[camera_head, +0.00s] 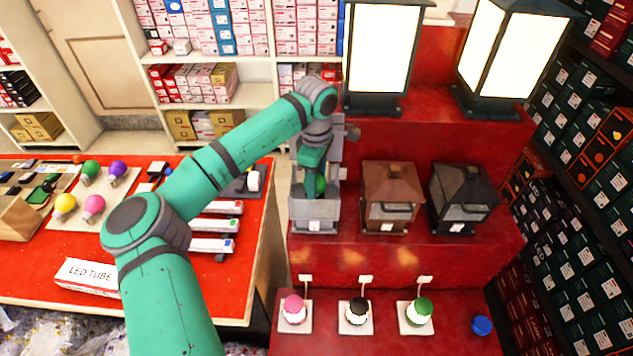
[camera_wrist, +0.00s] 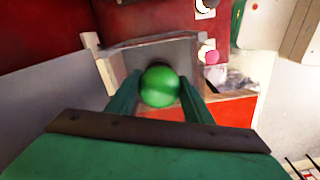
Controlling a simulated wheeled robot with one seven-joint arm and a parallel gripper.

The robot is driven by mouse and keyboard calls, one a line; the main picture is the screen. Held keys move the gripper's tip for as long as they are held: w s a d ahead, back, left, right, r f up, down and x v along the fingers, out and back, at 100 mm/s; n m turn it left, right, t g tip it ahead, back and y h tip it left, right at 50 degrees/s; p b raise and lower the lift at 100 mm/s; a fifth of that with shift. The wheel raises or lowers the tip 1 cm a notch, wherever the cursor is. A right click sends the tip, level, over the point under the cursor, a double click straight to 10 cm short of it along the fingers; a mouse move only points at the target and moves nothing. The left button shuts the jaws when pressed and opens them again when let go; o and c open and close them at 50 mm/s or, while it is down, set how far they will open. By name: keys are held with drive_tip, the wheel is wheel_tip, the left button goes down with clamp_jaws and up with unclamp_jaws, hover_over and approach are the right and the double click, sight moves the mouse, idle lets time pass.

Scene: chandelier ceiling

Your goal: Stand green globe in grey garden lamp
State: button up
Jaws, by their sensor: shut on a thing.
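The grey garden lamp (camera_head: 315,214) stands at the left end of the middle red step, left of a brown and a black lamp. My gripper (camera_head: 317,179) reaches down at the lamp and is shut on the green globe (camera_head: 320,185). In the wrist view the globe (camera_wrist: 160,87) sits between my two green fingers, with the lamp's grey panel (camera_wrist: 155,52) just beyond it. The globe appears at or inside the lamp's open upper part. My fingers and arm hide part of the lamp, and I cannot tell whether the globe touches its base.
The brown lamp (camera_head: 390,197) is close on the right, then the black lamp (camera_head: 462,198). Tall lit lanterns (camera_head: 382,50) stand on the step above. Small bulbs on white cards (camera_head: 357,316) sit below. A red table (camera_head: 235,265) with colored globes (camera_head: 90,170) is left.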

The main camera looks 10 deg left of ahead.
drive_tip(key=shift+f, duration=0.75)
idle(0.6)
drive_tip(key=o, duration=1.1)
